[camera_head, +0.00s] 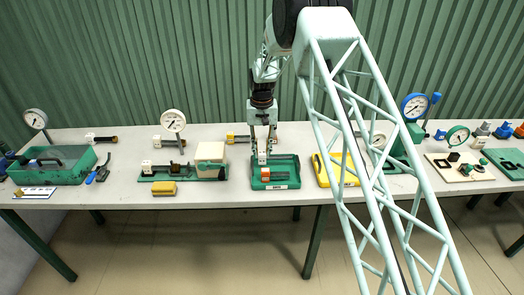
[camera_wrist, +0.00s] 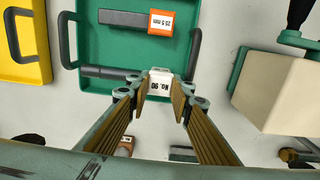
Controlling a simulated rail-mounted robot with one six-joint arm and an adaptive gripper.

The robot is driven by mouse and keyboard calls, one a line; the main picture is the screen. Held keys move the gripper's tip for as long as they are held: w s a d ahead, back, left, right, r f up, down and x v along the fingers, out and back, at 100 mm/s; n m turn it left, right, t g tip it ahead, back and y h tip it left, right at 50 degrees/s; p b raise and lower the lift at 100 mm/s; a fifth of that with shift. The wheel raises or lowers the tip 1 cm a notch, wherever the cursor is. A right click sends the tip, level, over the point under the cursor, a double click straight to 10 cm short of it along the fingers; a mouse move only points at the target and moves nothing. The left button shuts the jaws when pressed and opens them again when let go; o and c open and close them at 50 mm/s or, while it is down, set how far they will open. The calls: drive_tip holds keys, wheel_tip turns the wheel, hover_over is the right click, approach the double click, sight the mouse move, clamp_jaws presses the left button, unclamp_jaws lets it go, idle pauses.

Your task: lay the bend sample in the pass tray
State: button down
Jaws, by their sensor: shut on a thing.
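My gripper (camera_head: 263,146) points down over the back left part of the green pass tray (camera_head: 295,161). In the wrist view my gripper (camera_wrist: 160,97) is shut on a white block marked "No. 90" (camera_wrist: 160,84). A dark rod (camera_wrist: 105,72) runs left from beside this block; together they look like the bend sample. It lies over the tray's near edge in that view, and I cannot tell whether it touches the tray floor. The tray also shows in the wrist view (camera_wrist: 100,45). The block shows in the head view (camera_head: 262,158).
A dark bar with an orange "25.5 mm" label (camera_wrist: 162,22) lies in the tray. A yellow tray (camera_head: 320,172) stands right of it. A cream block (camera_head: 210,152) on a green stand is to the left. Tray handles (camera_wrist: 194,54) stick out on both sides. Gauges stand along the table.

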drive_tip(key=shift+f, duration=0.4)
drive_tip(key=shift+f+b, duration=0.55)
drive_tip(key=shift+f, duration=0.15)
idle(2.6)
drive_tip(key=c, duration=2.3)
unclamp_jaws()
drive_tip(key=shift+o, duration=0.2)
drive_tip(key=shift+r, duration=0.3)
drive_tip(key=shift+f, duration=0.35)
drive_tip(key=shift+r+p, duration=0.7)
drive_tip(key=shift+r, duration=1.5)
